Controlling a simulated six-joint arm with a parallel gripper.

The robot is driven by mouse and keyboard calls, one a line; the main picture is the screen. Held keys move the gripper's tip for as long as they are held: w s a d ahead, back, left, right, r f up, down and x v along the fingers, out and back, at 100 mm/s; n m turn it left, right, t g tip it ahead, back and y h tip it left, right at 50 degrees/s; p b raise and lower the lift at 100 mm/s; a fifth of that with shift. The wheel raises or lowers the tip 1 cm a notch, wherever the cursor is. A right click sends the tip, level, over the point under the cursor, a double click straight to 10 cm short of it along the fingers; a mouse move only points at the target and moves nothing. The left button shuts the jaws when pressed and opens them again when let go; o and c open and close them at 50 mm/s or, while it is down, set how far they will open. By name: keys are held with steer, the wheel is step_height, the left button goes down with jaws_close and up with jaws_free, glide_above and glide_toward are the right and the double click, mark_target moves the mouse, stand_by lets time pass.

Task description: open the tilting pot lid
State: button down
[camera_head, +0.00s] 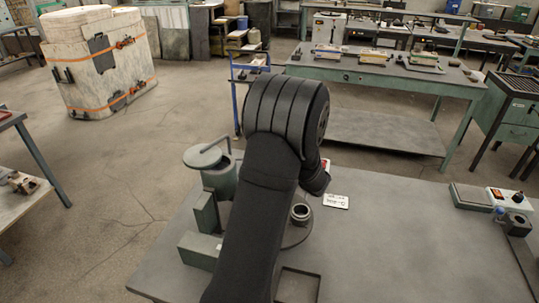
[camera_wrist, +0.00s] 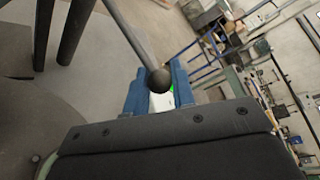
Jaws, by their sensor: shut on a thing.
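A green cylindrical pot (camera_head: 222,177) stands at the left of the work table, with a flat grey disc-like lid (camera_head: 203,157) above it. The lid looks offset to the left of the pot's top, with a thin bar on it. My gripper (camera_wrist: 160,84) has blue fingers, and the dark ball end of a grey knobbed rod (camera_wrist: 127,32) sits at them in the wrist view. The gripper is shut on this rod. In the head view my black arm hides the gripper and the rod. I cannot tell how the rod joins the lid.
A small grey cup-like ring (camera_head: 301,212) stands right of my arm on the table (camera_head: 400,240). A white label card (camera_head: 336,201) lies behind it. A control box with a red button (camera_head: 505,197) is at the far right. The table between them is clear.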

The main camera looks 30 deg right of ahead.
steer(key=shift+s+a+f, duration=0.1)
steer(key=shift+s+a, duration=0.15)
steer(key=shift+s, duration=0.05)
steer(key=c, duration=1.3)
jaws_free()
steer(key=shift+o, duration=0.2)
steer(key=v, duration=1.7)
steer(key=shift+s, duration=0.2)
